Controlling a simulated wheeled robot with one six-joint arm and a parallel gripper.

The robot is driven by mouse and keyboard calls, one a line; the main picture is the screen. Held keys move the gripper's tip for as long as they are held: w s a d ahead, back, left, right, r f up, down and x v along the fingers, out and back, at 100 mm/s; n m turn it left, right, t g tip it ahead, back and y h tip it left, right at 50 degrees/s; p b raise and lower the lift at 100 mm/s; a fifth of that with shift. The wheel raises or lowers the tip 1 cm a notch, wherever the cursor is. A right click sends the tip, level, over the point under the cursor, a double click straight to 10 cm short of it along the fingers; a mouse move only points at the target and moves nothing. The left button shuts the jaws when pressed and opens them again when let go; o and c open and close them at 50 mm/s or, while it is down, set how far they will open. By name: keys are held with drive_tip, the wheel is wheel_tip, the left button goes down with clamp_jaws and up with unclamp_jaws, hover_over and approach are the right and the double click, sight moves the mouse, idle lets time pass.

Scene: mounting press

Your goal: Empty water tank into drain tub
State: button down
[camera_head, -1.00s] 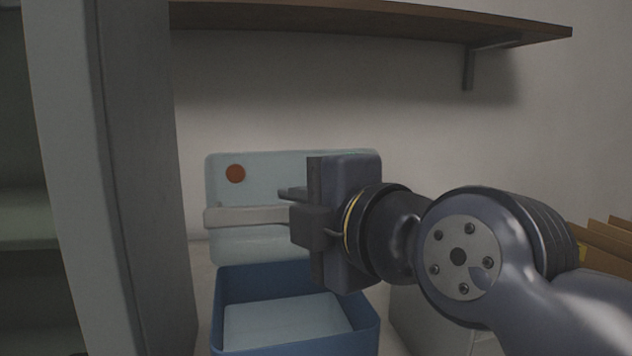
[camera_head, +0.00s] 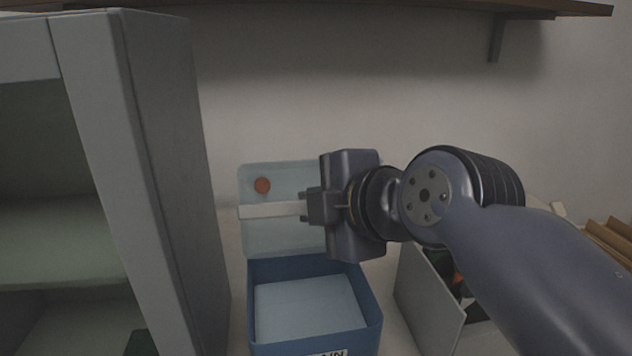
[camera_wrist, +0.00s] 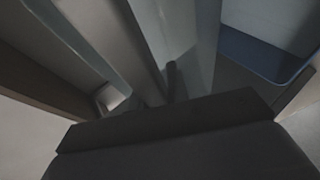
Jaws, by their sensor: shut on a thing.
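The water tank (camera_head: 285,235) is a pale, translucent light-blue box with an orange-red round cap (camera_head: 262,186) and a pale handle bar (camera_head: 268,210) across the face towards me. My gripper (camera_head: 310,206) is shut on the handle bar's right part and hides the tank's right side. The blue drain tub (camera_head: 371,305) stands open just below and in front of the tank, its label partly cut off. Its inside shows a pale surface; I cannot tell whether that is water. In the wrist view, the tub (camera_wrist: 265,55) is at upper right and the pale bar fills the middle.
A grey cabinet (camera_head: 165,150) with open shelves stands close on the left. A grey bin (camera_head: 430,300) with dark things inside stands right of the tub. Brown folders or boxes (camera_head: 612,240) are at far right. A wooden shelf (camera_head: 400,6) runs along the wall above.

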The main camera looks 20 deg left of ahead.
sight(308, 160)
drive_tip(key=shift+w+a+r+m+g+h+p, duration=0.15)
drive_tip(key=shift+w+r+g+h+p, duration=0.25)
drive_tip(key=shift+p, duration=1.35)
drive_tip(key=shift+w+a+r+m+g+h+p, duration=0.2)
drive_tip(key=shift+r+g+h+p, duration=0.25)
drive_tip(key=shift+p, duration=1.3)
drive_tip(key=w+r+g+h+p, duration=0.1)
drive_tip(key=g+p, duration=0.1)
drive_tip(key=p, duration=0.6)
drive_tip(key=w+a+r+m+g+h+p, duration=0.1)
drive_tip(key=g+h+p, duration=0.1)
drive_tip(key=p, duration=0.6)
drive_tip(key=w+r+m+g+h+p, duration=0.1)
drive_tip(key=g+p, duration=0.2)
drive_tip(key=p, duration=0.5)
drive_tip(key=shift+a+g+h, duration=0.3)
drive_tip(key=shift+g+h, duration=0.05)
drive_tip(key=shift+r, duration=0.1)
